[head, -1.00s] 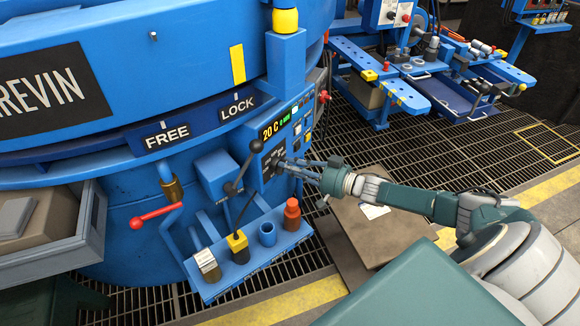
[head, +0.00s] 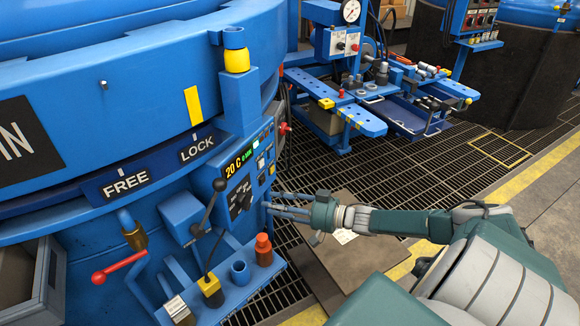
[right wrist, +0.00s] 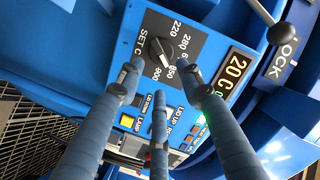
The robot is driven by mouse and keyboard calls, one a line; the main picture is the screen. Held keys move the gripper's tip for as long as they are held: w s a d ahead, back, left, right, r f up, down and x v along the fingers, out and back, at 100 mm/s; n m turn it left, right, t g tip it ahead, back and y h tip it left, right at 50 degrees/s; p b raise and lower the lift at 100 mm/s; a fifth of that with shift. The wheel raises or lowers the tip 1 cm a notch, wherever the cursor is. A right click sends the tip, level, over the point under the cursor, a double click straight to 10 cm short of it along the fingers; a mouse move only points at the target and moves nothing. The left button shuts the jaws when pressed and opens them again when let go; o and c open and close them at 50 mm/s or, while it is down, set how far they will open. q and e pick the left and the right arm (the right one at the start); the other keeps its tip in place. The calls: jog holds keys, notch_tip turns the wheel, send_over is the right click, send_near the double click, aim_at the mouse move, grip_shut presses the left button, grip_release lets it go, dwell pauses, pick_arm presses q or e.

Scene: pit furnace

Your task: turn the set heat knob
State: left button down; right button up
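The set heat knob (right wrist: 160,50) is a dark knob on a black dial plate with numbers, marked "SET C". In the head view the knob (head: 241,201) is on the blue control panel, below the lit "20 C" display. My right gripper (right wrist: 158,88) has three blue fingers, spread apart with nothing between them. In the right wrist view its fingertips appear just below the knob. In the head view the right gripper (head: 270,204) is to the right of the dial, apart from it, pointing left at the panel. My left gripper is out of view.
A lever with a black ball (head: 219,185) stands left of the dial. A blue workbench (head: 357,118) stands behind. Grating floor lies between.

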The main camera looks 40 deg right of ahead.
jog(key=shift+v, duration=2.8)
